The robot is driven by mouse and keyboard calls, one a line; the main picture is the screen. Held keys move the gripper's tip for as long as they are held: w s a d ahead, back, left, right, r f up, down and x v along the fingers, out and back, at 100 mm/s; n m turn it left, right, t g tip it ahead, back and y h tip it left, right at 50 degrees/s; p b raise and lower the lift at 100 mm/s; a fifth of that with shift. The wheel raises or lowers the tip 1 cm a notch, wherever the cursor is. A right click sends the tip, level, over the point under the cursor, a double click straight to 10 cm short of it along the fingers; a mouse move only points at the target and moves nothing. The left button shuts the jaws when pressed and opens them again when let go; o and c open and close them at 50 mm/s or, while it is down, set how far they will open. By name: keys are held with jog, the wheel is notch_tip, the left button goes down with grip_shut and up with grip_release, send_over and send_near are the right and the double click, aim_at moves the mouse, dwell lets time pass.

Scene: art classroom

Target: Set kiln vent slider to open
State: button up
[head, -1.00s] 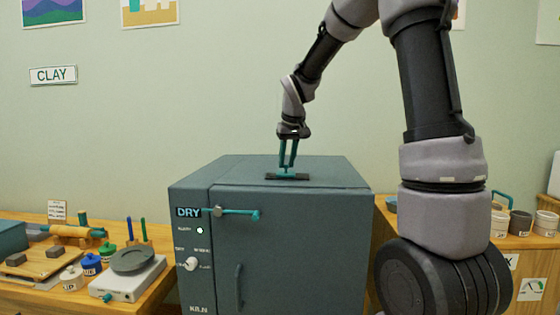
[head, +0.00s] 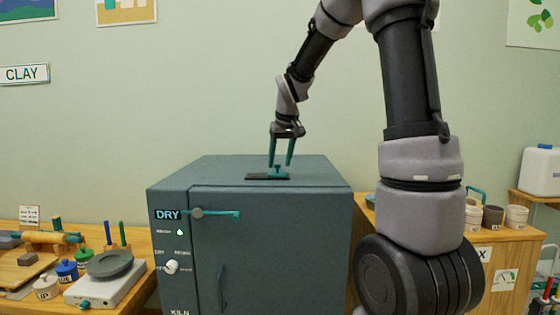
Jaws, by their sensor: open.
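The grey-blue kiln (head: 270,240) stands in the middle of the head view. On its top is a dark vent slot (head: 256,177) with a small teal slider (head: 278,174) at the slot's right end. A short knob stands up from the slider. My gripper (head: 280,166) points down over the slider with its teal fingers apart. The fingertips are at about knob height or just above it, one on each side in the picture. I cannot tell whether either finger touches the knob.
The kiln front has a teal latch bar (head: 220,213), a white dial (head: 171,267) and a small greenish light (head: 180,232). A left table (head: 140,298) holds a scale (head: 108,283) and jars. Cups stand on a right cabinet (head: 480,250). The rest of the kiln top is clear.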

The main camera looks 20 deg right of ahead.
jog(key=v, duration=1)
jog(key=shift+s+r, duration=0.2)
jog(key=shift+r, duration=0.05)
jog(key=s+f+m+t+y, duration=0.1)
jog(key=s+m, duration=0.4)
jog(key=s, duration=1.8)
jog(key=shift+a+f+t+y, duration=0.3)
jog(key=shift+a+f+t, duration=0.1)
jog(key=shift+f+t, duration=0.45)
jog(key=shift+s, duration=0.15)
